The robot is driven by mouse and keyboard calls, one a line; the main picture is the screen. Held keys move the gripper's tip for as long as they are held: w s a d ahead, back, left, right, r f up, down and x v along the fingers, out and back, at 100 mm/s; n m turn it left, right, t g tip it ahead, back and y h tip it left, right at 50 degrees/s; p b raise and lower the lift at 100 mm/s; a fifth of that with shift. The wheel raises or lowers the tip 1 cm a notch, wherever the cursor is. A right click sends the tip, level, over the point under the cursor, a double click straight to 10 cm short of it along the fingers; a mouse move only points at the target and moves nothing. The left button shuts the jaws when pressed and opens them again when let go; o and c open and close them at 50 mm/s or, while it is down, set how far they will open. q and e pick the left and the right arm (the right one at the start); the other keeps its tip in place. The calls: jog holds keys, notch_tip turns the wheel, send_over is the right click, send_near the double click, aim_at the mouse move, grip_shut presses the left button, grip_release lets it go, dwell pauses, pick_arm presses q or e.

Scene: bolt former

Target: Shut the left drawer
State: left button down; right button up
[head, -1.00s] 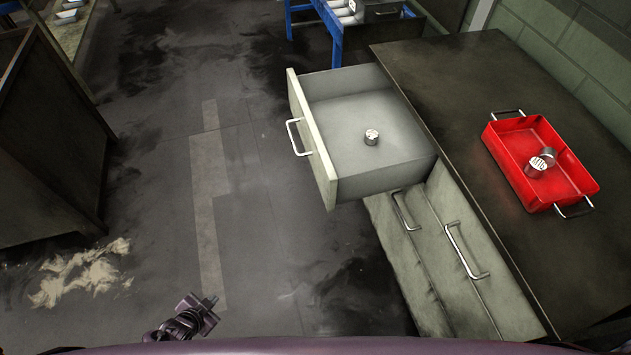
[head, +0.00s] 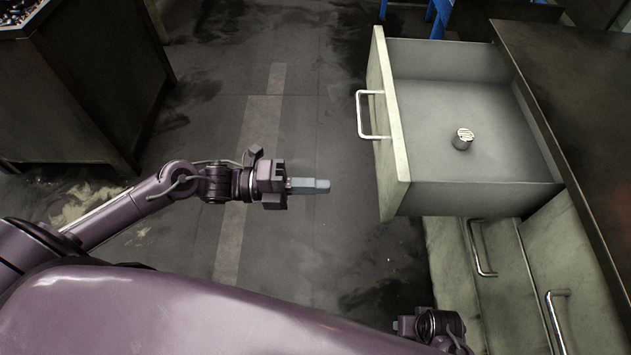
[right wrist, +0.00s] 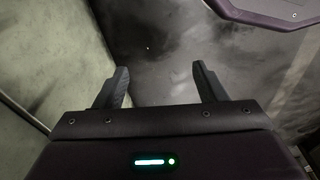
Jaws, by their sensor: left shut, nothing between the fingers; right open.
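The left drawer (head: 460,195) is pulled far out of the grey cabinet in the head view. Its pale front panel (head: 388,125) carries a metal bar handle (head: 361,115). A small metal cylinder (head: 462,139) stands inside on the drawer floor. My left gripper (head: 322,186) is shut and empty, pointing right, to the left of the front panel and apart from it. My right gripper (right wrist: 153,88) is open and empty in the right wrist view, above the floor beside a pale cabinet face. In the head view only part of my right arm shows at the bottom.
The cabinet's dark top (head: 590,110) lies at the right. Lower drawers with bar handles (head: 480,248) are shut below the open one. A dark cabinet (head: 75,90) stands at the far left. The floor (head: 320,95) between is clear.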

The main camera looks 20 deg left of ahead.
aim_at(386, 188)
pick_arm(q)
jog(key=x, duration=0.9)
jog(key=shift+w+d, duration=0.15)
jog(key=shift+d, duration=0.05)
jog(key=shift+w+d+f, duration=0.1)
jog(key=shift+d, duration=0.25)
pick_arm(e)
jog(key=shift+s+d+f, duration=0.1)
jog(key=shift+s+f, duration=0.15)
jog(key=shift+f, duration=0.25)
pick_arm(q)
jog(key=shift+d, duration=0.1)
pick_arm(e)
jog(key=shift+w, duration=0.15)
